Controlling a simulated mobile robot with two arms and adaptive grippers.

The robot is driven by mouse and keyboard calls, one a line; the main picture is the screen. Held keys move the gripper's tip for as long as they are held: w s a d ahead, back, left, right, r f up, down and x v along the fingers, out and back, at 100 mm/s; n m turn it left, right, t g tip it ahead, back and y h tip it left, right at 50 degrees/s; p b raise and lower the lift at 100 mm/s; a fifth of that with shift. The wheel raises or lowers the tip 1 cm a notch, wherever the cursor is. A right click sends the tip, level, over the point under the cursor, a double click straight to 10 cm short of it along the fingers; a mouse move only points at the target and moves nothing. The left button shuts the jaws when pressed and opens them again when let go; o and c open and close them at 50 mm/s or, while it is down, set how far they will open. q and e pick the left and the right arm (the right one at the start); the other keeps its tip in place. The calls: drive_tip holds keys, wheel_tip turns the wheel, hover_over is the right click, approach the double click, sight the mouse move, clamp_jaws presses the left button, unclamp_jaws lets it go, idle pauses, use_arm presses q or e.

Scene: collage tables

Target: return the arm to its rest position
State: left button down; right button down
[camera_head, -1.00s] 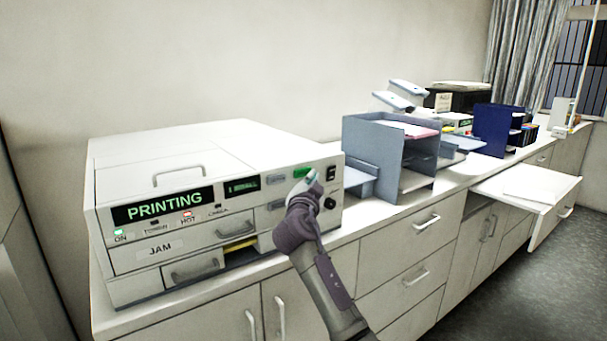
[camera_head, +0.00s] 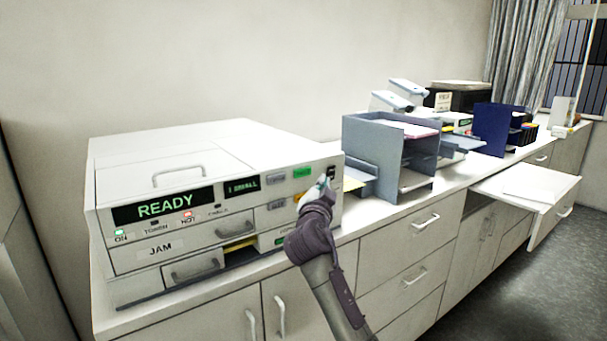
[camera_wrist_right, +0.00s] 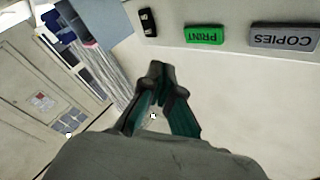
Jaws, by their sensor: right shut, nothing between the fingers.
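My right gripper (camera_head: 323,184) is shut and empty in front of the right part of the printer's front panel. In the right wrist view its fingertips (camera_wrist_right: 156,70) meet, with the panel behind them. The white printer (camera_head: 210,150) stands on the counter at the left, and its display (camera_head: 165,204) reads READY. The green PRINT button (camera_head: 302,172) is uncovered, up and left of my gripper; it also shows in the right wrist view (camera_wrist_right: 204,34). I cannot tell whether the fingertips touch the panel. My left gripper is not in view.
A grey paper organizer (camera_head: 360,140) stands right of the printer, close to my right arm. A dark blue organizer (camera_head: 490,130) is farther along the counter. An open drawer (camera_head: 545,200) sticks out at the right. The floor (camera_head: 500,300) there is clear.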

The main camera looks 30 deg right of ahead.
drive_tip(key=s+a+f+n+g+y, duration=0.1)
drive_tip(key=s+a+f+n+y, duration=0.15)
drive_tip(key=s+f, duration=0.45)
drive_tip(key=s+a+f+n+g+y, duration=0.2)
drive_tip(key=s+a+f+n, duration=0.15)
drive_tip(key=f, duration=0.75)
drive_tip(key=s+a+f+n+g+y, duration=0.1)
drive_tip(key=s+a+f+n+y, duration=0.2)
drive_tip(key=f, duration=0.6)
drive_tip(key=s+a+f+n+g+y, duration=0.2)
drive_tip(key=s+a+f+n, duration=0.15)
drive_tip(key=s, duration=0.55)
drive_tip(key=s+a+f+n+g+y, duration=0.25)
drive_tip(key=s+a+f, duration=0.2)
drive_tip(key=s, duration=0.45)
drive_tip(key=s+a+f+n+g+y, duration=0.1)
drive_tip(key=s+a+f+n+g, duration=0.15)
drive_tip(key=s+a, duration=0.45)
drive_tip(key=s+d+f+g, duration=0.1)
drive_tip(key=s+f, duration=0.2)
drive_tip(key=f, duration=1.1)
drive_tip(key=s+d+f+g, duration=0.1)
drive_tip(key=s+f, duration=0.1)
drive_tip(key=f, duration=1.3)
drive_tip(key=s+d+f, duration=0.3)
drive_tip(key=s+f, duration=1)
drive_tip(key=s, duration=0.2)
drive_tip(key=shift+s+f+g, duration=0.25)
drive_tip(key=shift+s+g, duration=0.1)
drive_tip(key=shift+g, duration=0.05)
